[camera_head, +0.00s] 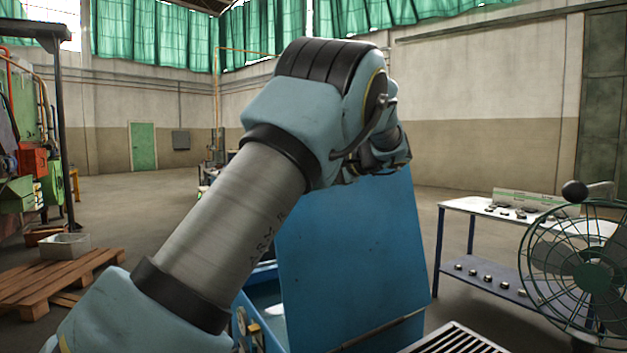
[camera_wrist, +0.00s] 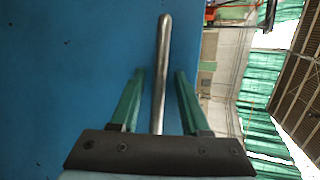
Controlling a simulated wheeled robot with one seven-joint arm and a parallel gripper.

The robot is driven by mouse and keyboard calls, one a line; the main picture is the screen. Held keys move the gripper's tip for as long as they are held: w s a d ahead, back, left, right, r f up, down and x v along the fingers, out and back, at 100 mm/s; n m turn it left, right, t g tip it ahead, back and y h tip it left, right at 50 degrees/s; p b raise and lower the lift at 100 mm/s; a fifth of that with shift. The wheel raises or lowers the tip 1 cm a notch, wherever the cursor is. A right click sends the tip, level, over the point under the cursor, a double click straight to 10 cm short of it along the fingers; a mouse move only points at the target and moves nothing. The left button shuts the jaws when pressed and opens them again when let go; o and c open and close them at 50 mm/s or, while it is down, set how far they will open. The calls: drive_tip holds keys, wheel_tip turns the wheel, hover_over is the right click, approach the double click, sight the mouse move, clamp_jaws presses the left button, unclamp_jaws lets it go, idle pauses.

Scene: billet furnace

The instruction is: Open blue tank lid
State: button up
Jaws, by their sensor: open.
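The blue tank lid (camera_head: 350,255) stands steeply raised, close to upright. Below and left of it the blue tank (camera_head: 262,295) shows part of its open inside. In the wrist view the lid's blue face (camera_wrist: 75,75) fills the left side. A metal bar handle (camera_wrist: 163,45) runs along it near its edge. My gripper (camera_wrist: 160,72) is open, its two green fingers on either side of the bar with gaps showing, so it does not grip it. In the head view my arm covers the lid's upper left and mostly hides the gripper near the lid's top.
A green fan (camera_head: 592,275) stands close at the right. Behind it is a table (camera_head: 455,206) with small metal parts on it and on its lower shelf. A wooden pallet (camera_head: 60,275) with a grey bin (camera_head: 65,246) lies at the left. A slatted grate (camera_head: 455,340) is at the bottom.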

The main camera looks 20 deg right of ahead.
drive_tip(key=b+v, duration=0.2)
drive_tip(key=v, duration=0.9)
drive_tip(key=shift+r+b, duration=0.25)
drive_tip(key=shift+b, duration=0.15)
drive_tip(key=shift+w, duration=0.15)
drive_tip(key=f+p+v, duration=0.1)
drive_tip(key=p+v, duration=0.6)
drive_tip(key=v, duration=0.5)
drive_tip(key=shift+s+f, duration=0.25)
drive_tip(key=shift+s, duration=0.15)
drive_tip(key=shift+d+p, duration=0.1)
drive_tip(key=shift+p, duration=0.2)
